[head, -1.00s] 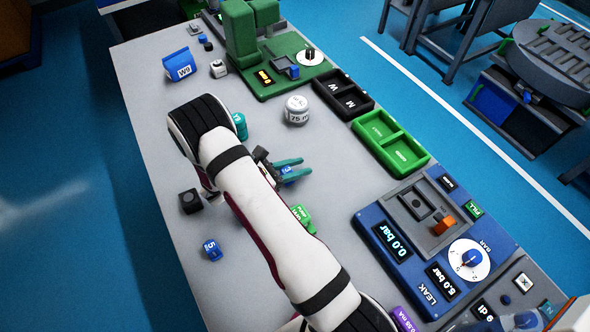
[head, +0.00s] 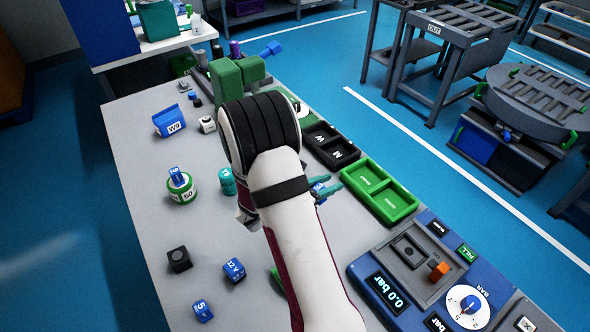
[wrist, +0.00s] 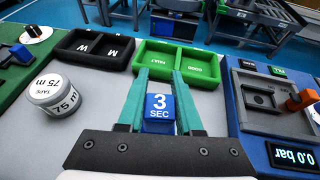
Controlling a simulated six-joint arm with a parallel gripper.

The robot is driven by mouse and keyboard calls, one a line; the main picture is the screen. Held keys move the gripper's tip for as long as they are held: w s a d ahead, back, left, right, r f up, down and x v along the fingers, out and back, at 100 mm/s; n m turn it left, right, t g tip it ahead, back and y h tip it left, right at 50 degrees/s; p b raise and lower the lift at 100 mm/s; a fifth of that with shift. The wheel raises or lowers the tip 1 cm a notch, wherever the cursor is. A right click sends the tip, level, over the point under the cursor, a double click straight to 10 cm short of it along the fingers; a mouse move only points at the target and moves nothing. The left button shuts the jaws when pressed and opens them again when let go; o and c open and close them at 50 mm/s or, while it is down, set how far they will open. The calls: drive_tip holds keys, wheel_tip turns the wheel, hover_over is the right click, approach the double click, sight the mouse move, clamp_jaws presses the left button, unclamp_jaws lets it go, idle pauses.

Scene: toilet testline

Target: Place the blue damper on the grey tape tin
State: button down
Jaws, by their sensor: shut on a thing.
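The blue damper (wrist: 159,112), a small block marked "3 SEC", is between the teal fingers of my gripper (wrist: 160,105), which is shut on it. In the head view a little of the damper (head: 318,187) and the teal fingertips (head: 328,188) show beyond my arm, left of the green tray. The tape tin (wrist: 55,94), a round pale grey tin marked "75 m", stands upright on the bench to the left of my gripper in the wrist view, apart from it. In the head view my arm hides the tin.
A green two-compartment tray (head: 380,192) and a black one (head: 331,145) lie beyond the gripper. A blue test panel (head: 365,268) is at the right. A green-banded tin (head: 182,192), a teal cylinder (head: 228,182) and blue blocks (head: 234,270) stand at the left.

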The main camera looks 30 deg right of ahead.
drive_tip(key=w+d+r+n+t, duration=0.3)
drive_tip(key=w+d+r, duration=0.3)
drive_tip(key=w+d, duration=0.5)
drive_tip(key=shift+y, duration=0.5)
drive_tip(key=w+a+f, duration=0.2)
drive_tip(key=w+f, duration=0.1)
drive_tip(key=w+a+f, duration=0.3)
drive_tip(key=w, duration=0.1)
drive_tip(key=w+a+f, duration=0.2)
drive_tip(key=w+f, duration=0.1)
drive_tip(key=f, duration=0.1)
drive_tip(key=shift+w+a, duration=0.2)
drive_tip(key=shift+f, duration=0.25)
drive_tip(key=c, duration=0.6)
unclamp_jaws()
